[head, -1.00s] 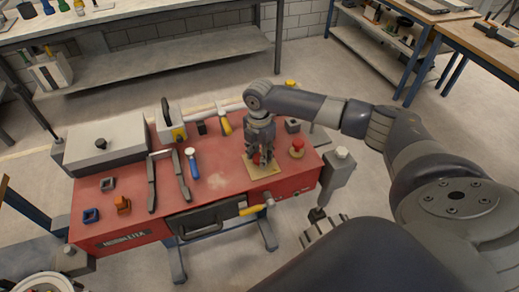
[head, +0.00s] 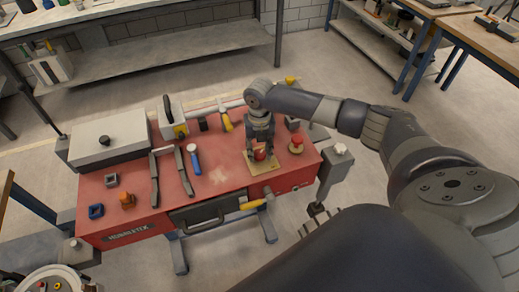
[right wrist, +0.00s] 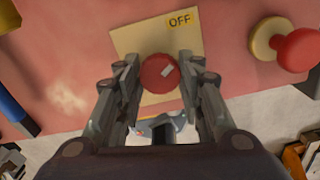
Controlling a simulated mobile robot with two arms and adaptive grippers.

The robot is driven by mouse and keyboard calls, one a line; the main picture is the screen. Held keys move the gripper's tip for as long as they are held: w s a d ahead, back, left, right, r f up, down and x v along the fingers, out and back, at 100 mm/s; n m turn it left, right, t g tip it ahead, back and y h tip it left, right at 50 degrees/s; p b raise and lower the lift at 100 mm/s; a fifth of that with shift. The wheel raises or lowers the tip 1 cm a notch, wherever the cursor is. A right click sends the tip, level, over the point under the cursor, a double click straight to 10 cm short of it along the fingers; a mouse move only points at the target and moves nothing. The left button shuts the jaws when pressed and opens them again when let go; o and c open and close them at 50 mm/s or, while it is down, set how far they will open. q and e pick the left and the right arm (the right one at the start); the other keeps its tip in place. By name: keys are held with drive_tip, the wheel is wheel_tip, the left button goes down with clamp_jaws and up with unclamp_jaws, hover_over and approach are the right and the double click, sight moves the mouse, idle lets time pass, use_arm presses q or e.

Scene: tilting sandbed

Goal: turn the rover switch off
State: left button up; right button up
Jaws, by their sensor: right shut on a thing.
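The switch is a red round knob (right wrist: 160,73) with a pale mark on its top. It stands on a square tan plate (right wrist: 135,38) with a yellow OFF label (right wrist: 180,19) at one corner in the right wrist view. In the head view the knob (head: 260,154) and plate (head: 262,168) are at the right part of the red rover top (head: 222,182). My right gripper (head: 260,148) points down over the plate, its fingers shut on the knob's sides. The fingers flank the knob in the right wrist view. My left gripper is not in view.
A red mushroom button (head: 296,145) on a pale base stands close right of the plate. Left of it lie a blue-handled tool (head: 194,161), dark bars (head: 184,172) and a grey box (head: 106,138). A yellow-ended handle (head: 254,204) is at the front edge.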

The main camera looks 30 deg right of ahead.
sight(259, 153)
drive_tip(key=shift+n, duration=1.1)
drive_tip(key=o, duration=1.1)
drive_tip(key=shift+r, duration=0.1)
wheel_tip(259, 153, up, 12)
drive_tip(key=shift+f, duration=0.1)
